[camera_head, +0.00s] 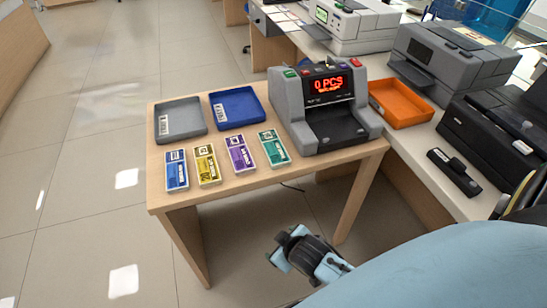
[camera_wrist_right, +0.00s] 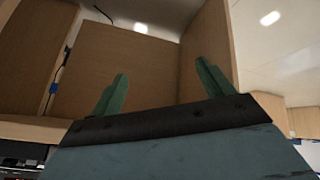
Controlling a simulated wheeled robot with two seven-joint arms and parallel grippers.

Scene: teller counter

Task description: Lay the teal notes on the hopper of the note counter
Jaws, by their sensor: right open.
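The teal notes (camera_head: 274,149) are a banded bundle lying flat on the wooden table, at the right end of a row of bundles. The note counter (camera_head: 288,100) stands just beyond and to the right of them, grey and black with a red "0 PCS" display. Its black tray area (camera_head: 338,127) faces the front and looks empty. My right gripper (camera_head: 281,249) is low in front of the table, apart from the notes. The right wrist view shows its two green fingers spread with nothing between them (camera_wrist_right: 160,75). My left gripper is not in view.
Blue (camera_head: 176,170), yellow (camera_head: 207,166) and purple (camera_head: 240,154) bundles lie left of the teal one. Grey (camera_head: 180,118) and blue (camera_head: 238,106) trays are behind. An orange tray (camera_head: 402,104) and machines occupy the right counter. The table's front edge (camera_head: 270,178) lies between gripper and notes.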

